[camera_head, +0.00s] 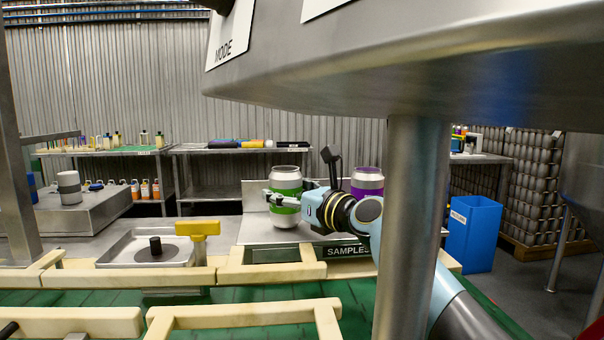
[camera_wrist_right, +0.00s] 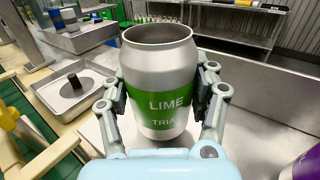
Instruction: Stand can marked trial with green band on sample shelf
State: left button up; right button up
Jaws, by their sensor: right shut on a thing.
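The can with the green band (camera_head: 285,182) is silver, open at the top and upright. In the right wrist view the can (camera_wrist_right: 160,65) reads "LIME" and "TRIA", with the rest cut off. My right gripper (camera_head: 284,199) is shut on it, one finger on each side of the green band. The can is over the sample shelf (camera_head: 262,236), a metal stand labelled "SAMPLES". I cannot tell whether its base touches the shelf. My left gripper is not in view.
A purple-banded can (camera_head: 367,181) stands right of the green one, partly behind my right arm. A steel tray with a black knob (camera_head: 155,245) and a yellow T-handle (camera_head: 198,229) are to the left. A steel post (camera_head: 412,220) stands in front, under a large machine housing. Cream rails run along the front.

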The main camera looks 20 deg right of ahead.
jog(key=shift+f, duration=0.3)
jog(key=o, duration=1.5)
jog(key=shift+c, duration=0.2)
jog(key=shift+r, duration=0.35)
jog(key=p+v, duration=0.1)
jog(key=v, duration=1)
jog(key=shift+s+d, duration=0.15)
jog(key=shift+s, duration=0.15)
